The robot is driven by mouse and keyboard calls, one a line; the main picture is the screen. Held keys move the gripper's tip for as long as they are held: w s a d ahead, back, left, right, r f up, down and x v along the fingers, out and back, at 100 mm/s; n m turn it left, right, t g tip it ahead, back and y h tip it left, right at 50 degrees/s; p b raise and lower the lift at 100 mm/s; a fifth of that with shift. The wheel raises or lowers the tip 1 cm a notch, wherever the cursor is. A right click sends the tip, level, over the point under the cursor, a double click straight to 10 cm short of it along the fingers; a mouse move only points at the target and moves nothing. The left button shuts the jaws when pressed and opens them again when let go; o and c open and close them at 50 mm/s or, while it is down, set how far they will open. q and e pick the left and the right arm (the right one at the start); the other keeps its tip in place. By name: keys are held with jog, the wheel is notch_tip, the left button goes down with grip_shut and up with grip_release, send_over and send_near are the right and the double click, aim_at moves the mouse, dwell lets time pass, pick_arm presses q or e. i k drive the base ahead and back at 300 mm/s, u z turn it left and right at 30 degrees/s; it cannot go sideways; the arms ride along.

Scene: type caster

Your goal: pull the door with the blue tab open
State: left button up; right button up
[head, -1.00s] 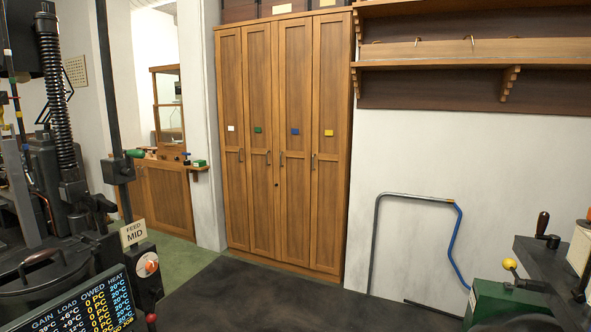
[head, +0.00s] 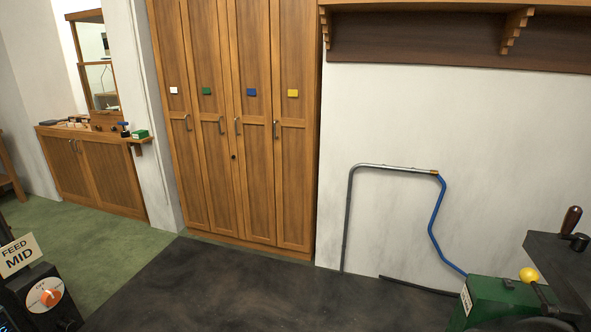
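A tall wooden cabinet stands against the far wall with several narrow doors side by side, all shut. The door with the blue tab (head: 256,160) is the third from the left. Neither of my grippers shows in the head view.
Neighbouring doors carry a white tab (head: 174,90), a green tab (head: 206,91) and a yellow tab (head: 293,93). The dark floor mat (head: 210,285) before the cabinet is clear. Machines stand at lower left and lower right (head: 500,303); a pipe (head: 390,167) runs along the right wall.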

aim_at(249, 23)
jog(key=i, duration=3.85)
jog(key=u, duration=0.1)
